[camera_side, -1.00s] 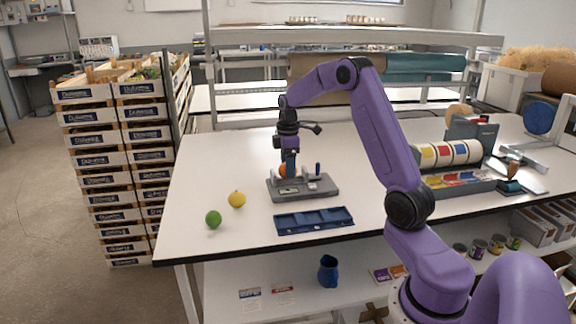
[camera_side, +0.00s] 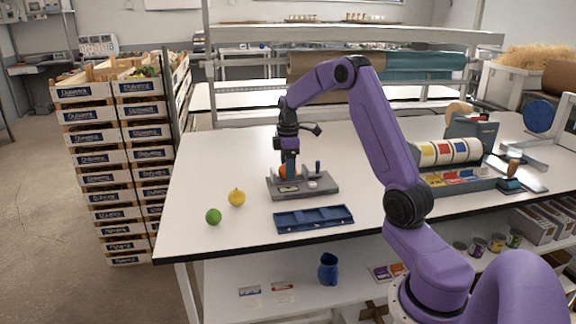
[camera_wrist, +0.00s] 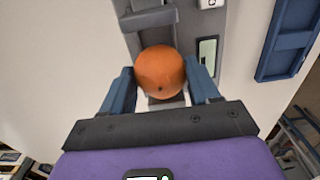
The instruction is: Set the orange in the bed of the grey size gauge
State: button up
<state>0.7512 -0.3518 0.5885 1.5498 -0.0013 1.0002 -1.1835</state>
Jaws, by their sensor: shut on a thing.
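The orange (camera_wrist: 160,72) is between the two blue fingers of my gripper (camera_wrist: 164,84) in the wrist view. My gripper is shut on it. In the side view my gripper (camera_side: 289,170) points down at the grey size gauge (camera_side: 320,191), and its finger hides much of the orange (camera_side: 283,171). The orange is over the left part of the gauge, low by its upright parts. I cannot tell whether it touches the bed. The gauge also shows in the wrist view (camera_wrist: 208,25) beyond the orange, with a small display.
A blue compartment tray (camera_side: 314,219) lies in front of the gauge. A yellow lemon (camera_side: 237,198) and a green lime (camera_side: 213,217) lie to the left. A label roll dispenser (camera_side: 450,155) stands at the right. The table's left back is clear.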

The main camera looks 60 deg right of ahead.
jog(key=shift+f, duration=0.15)
dwell(0.7)
jog(key=o, duration=1.2)
jog(key=shift+r, duration=4.05)
